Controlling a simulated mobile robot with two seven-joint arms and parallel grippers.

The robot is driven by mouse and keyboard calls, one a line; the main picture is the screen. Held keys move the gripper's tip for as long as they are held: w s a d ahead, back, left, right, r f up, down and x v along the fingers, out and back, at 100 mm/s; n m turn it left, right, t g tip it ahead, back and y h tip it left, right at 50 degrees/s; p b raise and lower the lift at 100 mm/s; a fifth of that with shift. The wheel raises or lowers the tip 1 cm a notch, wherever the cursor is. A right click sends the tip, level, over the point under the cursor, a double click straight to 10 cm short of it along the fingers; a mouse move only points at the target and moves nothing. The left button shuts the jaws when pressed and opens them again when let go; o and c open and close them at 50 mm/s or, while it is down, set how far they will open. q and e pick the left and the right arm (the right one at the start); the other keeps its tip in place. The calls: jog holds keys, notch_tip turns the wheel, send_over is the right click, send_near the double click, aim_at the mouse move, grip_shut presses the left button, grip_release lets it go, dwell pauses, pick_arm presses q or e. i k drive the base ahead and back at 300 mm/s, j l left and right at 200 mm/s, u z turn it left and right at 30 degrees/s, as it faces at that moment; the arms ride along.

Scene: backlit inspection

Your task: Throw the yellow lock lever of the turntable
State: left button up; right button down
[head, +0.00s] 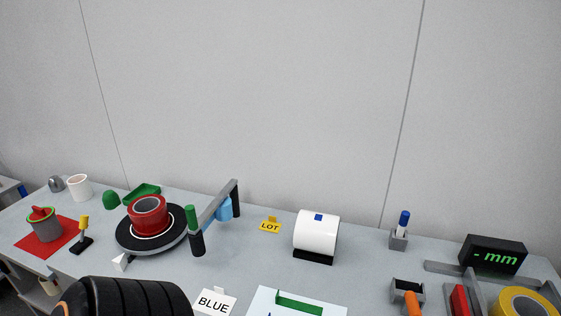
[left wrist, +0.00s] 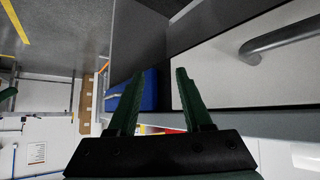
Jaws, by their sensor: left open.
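The turntable (head: 178,243) is a black disc at the left of the grey table, with a red ring-shaped part (head: 150,215) on it. The yellow lock lever (head: 84,223) stands upright on a small black base, just left of the turntable and apart from it. A white pointed marker (head: 121,262) sits at the turntable's front edge. My left gripper (left wrist: 160,75) is open and empty in the left wrist view, near a drawer front with a grey handle, away from the lever. It does not show in the head view. My right gripper is in neither view.
A red mat (head: 62,243) with a grey pot (head: 44,228) lies left of the lever. A dark bar with a green-topped post (head: 193,228) stands right of the turntable. A white roll (head: 316,232) stands mid-table. My dark arm link covers the table's front left.

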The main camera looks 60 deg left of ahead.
aim_at(83, 223)
jog(key=u, duration=1.8)
jog(key=i+j+z, duration=0.25)
jog(key=j, duration=1.9)
jog(key=j+z, duration=0.25)
jog(key=j, duration=1.9)
